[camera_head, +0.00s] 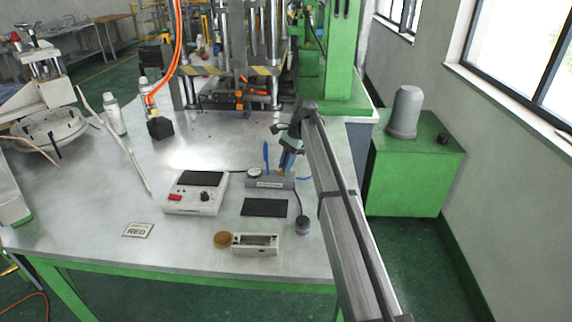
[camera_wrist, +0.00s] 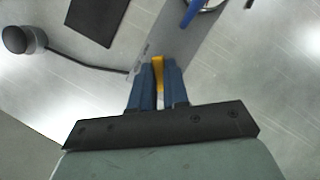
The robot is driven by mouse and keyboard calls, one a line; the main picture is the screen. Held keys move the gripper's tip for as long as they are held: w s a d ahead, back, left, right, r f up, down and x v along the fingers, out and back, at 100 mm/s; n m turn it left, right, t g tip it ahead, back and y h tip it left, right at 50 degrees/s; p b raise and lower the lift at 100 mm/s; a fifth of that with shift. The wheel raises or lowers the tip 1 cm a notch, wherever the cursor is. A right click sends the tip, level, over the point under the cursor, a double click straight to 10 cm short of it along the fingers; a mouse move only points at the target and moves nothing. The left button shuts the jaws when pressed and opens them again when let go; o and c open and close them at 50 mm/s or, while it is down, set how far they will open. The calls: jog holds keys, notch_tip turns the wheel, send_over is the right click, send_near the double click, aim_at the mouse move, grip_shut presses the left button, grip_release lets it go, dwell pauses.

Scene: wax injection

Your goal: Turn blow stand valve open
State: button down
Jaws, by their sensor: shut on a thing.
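The blow stand (camera_head: 262,182) is a small grey block with a round gauge, standing on the metal table near its right side. In the wrist view its grey top (camera_wrist: 196,42) runs diagonally past my fingers. A yellow valve handle (camera_wrist: 158,72) lies between my two blue fingers. My gripper (camera_head: 288,166) reaches the right end of the stand from above and is shut on this yellow handle (camera_head: 281,171). In the wrist view my gripper (camera_wrist: 158,82) hides the handle's lower part. A blue upright piece (camera_head: 266,155) rises from the stand to the left of my gripper.
A dark pad (camera_head: 264,207) lies in front of the stand. A white box with a screen (camera_head: 197,192) is to its left. A black knob-like piece (camera_head: 302,225) on a cable stands at right. A tall press (camera_head: 240,60) stands behind. The table's left front is mostly clear.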

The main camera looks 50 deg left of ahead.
jog(key=shift+a, duration=0.1)
jog(key=shift+a+n+h, duration=0.1)
jog(key=shift+n+h, duration=0.45)
jog(key=shift+n, duration=0.85)
jog(key=shift+n+h, duration=0.55)
jog(key=shift+n, duration=0.85)
jog(key=c, duration=1.1)
grip_release()
jog(key=shift+w+a+r, duration=0.1)
jog(key=shift+w+r, duration=0.1)
jog(key=shift+r, duration=0.3)
jog(key=w+a, duration=0.1)
jog(key=w, duration=0.2)
jog(key=w+a, duration=0.2)
jog(key=w, duration=0.2)
jog(key=w+a, duration=0.1)
jog(key=w, duration=0.3)
jog(key=shift+a, duration=0.3)
